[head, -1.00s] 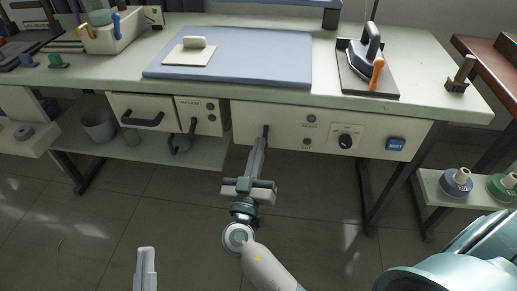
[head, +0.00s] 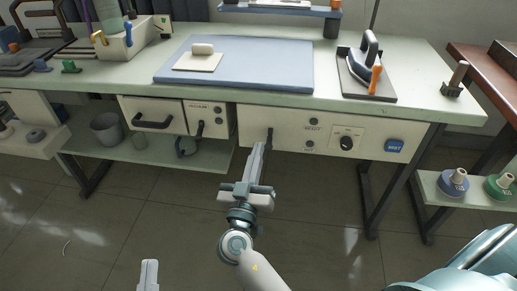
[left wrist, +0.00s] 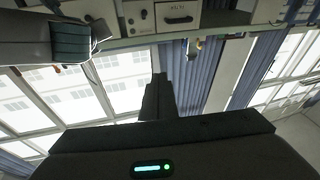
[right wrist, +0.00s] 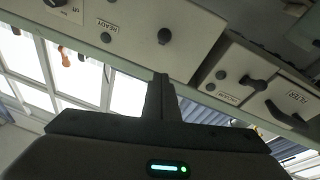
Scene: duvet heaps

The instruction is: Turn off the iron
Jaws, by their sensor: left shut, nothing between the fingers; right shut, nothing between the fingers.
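The iron (head: 363,62) lies on a dark rest (head: 368,88) at the right of the worktable, with an orange piece at its near end. Below the tabletop is a pale control panel (head: 290,135) with a black dial (head: 347,143), small round dark parts and a blue button (head: 395,146). A black switch or lever (head: 269,136) sits at its left; a dark knob (right wrist: 164,36) shows in the right wrist view. My right gripper (head: 259,150) is shut and empty, just below and left of that switch; contact is unclear. My left gripper (head: 149,266) is shut and empty, low in front.
A blue pad (head: 270,65) with a small block on a pale plate covers mid-table. Drawers (head: 155,115) with black handles hang left of the panel. A lower shelf (head: 215,158) holds a bucket (head: 107,129). A side shelf at right holds spools (head: 453,182).

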